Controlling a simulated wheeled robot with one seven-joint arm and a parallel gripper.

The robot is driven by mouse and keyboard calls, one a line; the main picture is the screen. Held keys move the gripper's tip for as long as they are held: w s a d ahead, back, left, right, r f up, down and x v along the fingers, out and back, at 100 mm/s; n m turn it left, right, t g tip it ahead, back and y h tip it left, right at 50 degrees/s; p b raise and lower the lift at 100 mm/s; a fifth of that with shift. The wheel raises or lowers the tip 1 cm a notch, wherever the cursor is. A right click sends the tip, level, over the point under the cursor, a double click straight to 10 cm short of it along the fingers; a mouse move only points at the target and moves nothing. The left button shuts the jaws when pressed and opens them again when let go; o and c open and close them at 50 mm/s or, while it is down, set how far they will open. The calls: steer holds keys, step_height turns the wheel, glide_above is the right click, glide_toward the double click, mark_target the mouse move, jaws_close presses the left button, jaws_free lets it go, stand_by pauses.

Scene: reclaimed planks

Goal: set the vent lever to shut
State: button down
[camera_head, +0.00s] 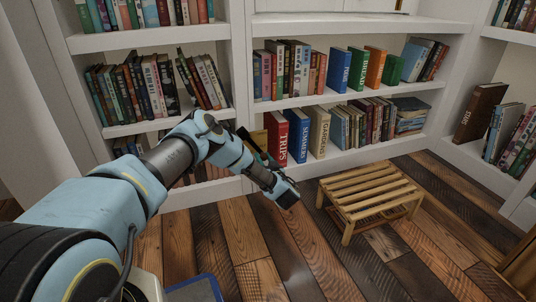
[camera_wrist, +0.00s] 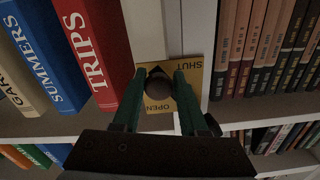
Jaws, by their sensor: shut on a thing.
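The vent lever's yellow plate (camera_wrist: 194,78) is on a white upright of the bookcase, with the words SHUT and OPEN and a dark pointed mark on it. In the wrist view SHUT reads upside down at the upper right, and OPEN is at the lower left. The lever's dark round knob (camera_wrist: 160,84) sits between the green fingers of my gripper (camera_wrist: 158,80), which is shut on it. The knob hides part of the plate, so which word the lever points to is unclear. In the head view, my gripper (camera_head: 254,146) reaches the upright and part of the yellow plate (camera_head: 259,138) shows behind it.
A red TRIPS book (camera_head: 276,138) and a blue SUMMERS book (camera_head: 299,135) stand close right of my gripper in the head view. More books fill the shelves around. A slatted wooden stool (camera_head: 368,188) stands on the plank floor to the right. The floor before it is clear.

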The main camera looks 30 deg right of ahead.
steer(key=shift+w+a+f+m+p, duration=0.1)
steer(key=shift+a+f+m+p, duration=0.1)
steer(key=shift+a+m+p, duration=0.75)
steer(key=shift+w+a+f+m+p, duration=0.15)
steer(key=shift+a+m+p, duration=0.25)
steer(key=shift+m, duration=0.9)
steer(key=shift+s+a+f+m+p, duration=0.1)
steer(key=shift+a+f+m+p, duration=0.1)
steer(key=shift+a+m+p, duration=0.75)
steer(key=shift+d+m, duration=0.15)
steer(key=shift+m, duration=0.15)
steer(key=c, duration=0.8)
jaws_free()
steer(key=shift+o, duration=1.4)
steer(key=shift+w+f, duration=0.1)
steer(key=s+a+p, duration=0.1)
steer(key=s+p, duration=0.2)
steer(key=s, duration=0.7)
steer(key=shift+s+a, duration=0.25)
steer(key=shift+s, duration=0.1)
